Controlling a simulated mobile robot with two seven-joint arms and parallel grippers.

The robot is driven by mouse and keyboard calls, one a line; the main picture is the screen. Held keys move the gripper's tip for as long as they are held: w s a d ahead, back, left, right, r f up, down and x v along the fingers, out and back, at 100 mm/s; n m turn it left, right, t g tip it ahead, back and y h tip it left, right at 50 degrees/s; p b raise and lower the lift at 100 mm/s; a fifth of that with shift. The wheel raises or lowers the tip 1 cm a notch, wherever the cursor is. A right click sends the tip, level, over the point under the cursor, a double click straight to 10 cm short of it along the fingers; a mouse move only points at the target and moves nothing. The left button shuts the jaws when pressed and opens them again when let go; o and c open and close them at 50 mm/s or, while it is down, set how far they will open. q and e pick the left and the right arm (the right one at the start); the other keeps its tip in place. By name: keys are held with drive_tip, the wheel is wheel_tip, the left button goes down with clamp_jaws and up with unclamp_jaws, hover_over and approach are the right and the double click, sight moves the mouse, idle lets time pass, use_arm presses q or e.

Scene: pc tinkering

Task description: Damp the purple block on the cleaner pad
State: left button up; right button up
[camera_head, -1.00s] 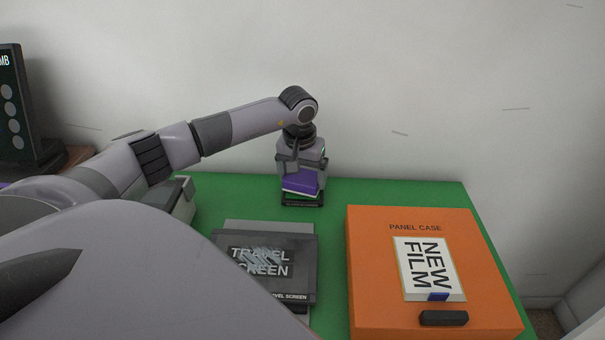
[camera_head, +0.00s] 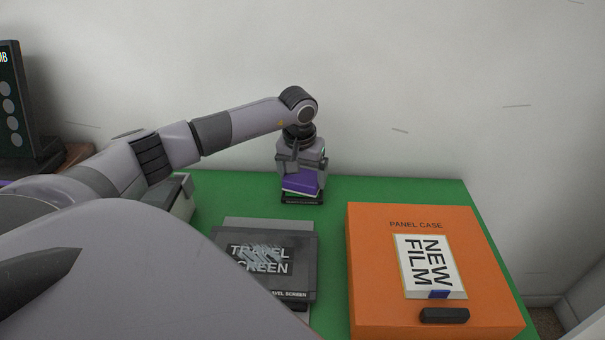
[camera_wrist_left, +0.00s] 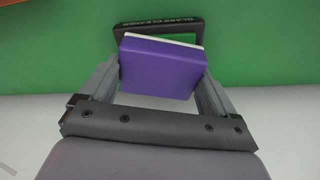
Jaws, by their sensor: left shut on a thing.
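The purple block (camera_head: 300,181) has a white layer along one face. My left gripper (camera_head: 302,168) points down and is shut on it. In the left wrist view the block (camera_wrist_left: 162,68) sits between both fingers of the gripper (camera_wrist_left: 160,88). The cleaner pad (camera_head: 302,200) is a dark-rimmed piece directly below the block, at the back of the green table. Its rim (camera_wrist_left: 158,22), lettered GLASS CLEANER, shows in the wrist view, and the block hides part of it. I cannot tell whether the block touches the pad. My right gripper is not in view.
A dark TRAVEL SCREEN panel (camera_head: 290,275) with pale smudges lies at the front middle. An orange panel case (camera_head: 375,290) stands at right, carrying a NEW FILM packet (camera_head: 415,262) and a dark bar (camera_head: 444,315).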

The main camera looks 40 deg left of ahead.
sight(303, 177)
use_arm(q)
drive_tip(key=shift+r+p, duration=2.6)
drive_tip(key=shift+r, duration=1)
drive_tip(key=shift+f, duration=0.1)
